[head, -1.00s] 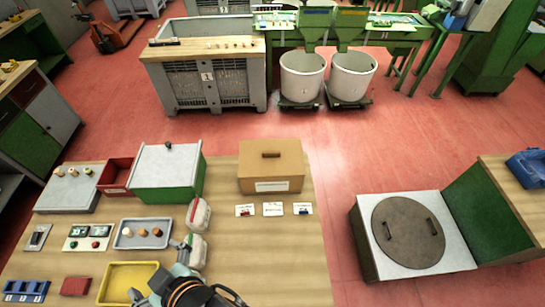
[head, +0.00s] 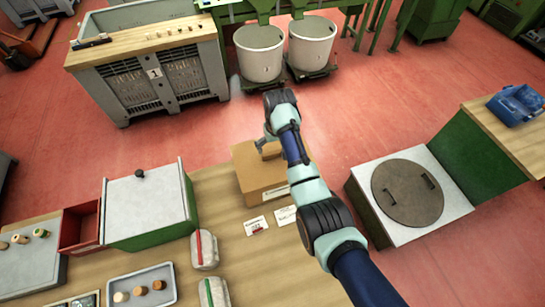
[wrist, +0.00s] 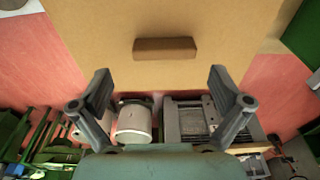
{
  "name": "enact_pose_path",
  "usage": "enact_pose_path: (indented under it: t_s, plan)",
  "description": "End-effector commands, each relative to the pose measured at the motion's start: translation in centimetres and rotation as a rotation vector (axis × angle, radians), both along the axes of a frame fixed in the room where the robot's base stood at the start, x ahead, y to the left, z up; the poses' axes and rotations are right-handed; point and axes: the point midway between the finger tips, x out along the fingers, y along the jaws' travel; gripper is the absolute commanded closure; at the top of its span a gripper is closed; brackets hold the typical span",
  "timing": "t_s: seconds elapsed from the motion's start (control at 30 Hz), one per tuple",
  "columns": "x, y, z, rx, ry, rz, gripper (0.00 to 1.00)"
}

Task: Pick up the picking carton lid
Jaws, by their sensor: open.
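The picking carton (head: 262,194) is a tan box at the back edge of the wooden table. Its lid (head: 243,160) is on top and partly hidden by my arm in the head view. In the wrist view the lid (wrist: 235,35) fills the upper middle, with a brown block handle (wrist: 165,48) on it. My gripper (wrist: 160,74) is open and empty, its two fingers spread wider than the handle. The handle appears just beyond the fingertips, between their lines, and apart from them. In the head view my gripper (head: 268,143) is just over the lid, mostly hidden by my wrist.
Left of the carton stands a green-sided bin with a white lid (head: 145,205), beside a red bin (head: 82,228). Labels (head: 256,225) lie in front of the carton. A white unit with a round cover (head: 407,193) stands right. Two pale tubs (head: 260,55) stand behind on the floor.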

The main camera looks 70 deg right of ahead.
Motion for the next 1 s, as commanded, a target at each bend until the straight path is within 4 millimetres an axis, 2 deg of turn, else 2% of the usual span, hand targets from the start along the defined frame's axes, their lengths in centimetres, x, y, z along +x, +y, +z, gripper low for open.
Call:
enact_pose_path:
  t_s: [0.17, 0.4, 0.67, 0.9, 1.0]
  plan:
    - [0.2, 0.0, -1.1, 0.001, 0.001, 0.001, 0.00]
    - [0.7, -0.1, -5.1, 0.000, 0.000, 0.000, 0.00]
    - [0.8, -0.1, -5.4, -0.002, -0.001, 0.001, 0.00]
    - [0.7, -0.1, -5.4, -0.002, -0.001, 0.001, 0.40]
    - [0.7, -0.1, -5.4, -0.002, -0.001, 0.001, 0.53]
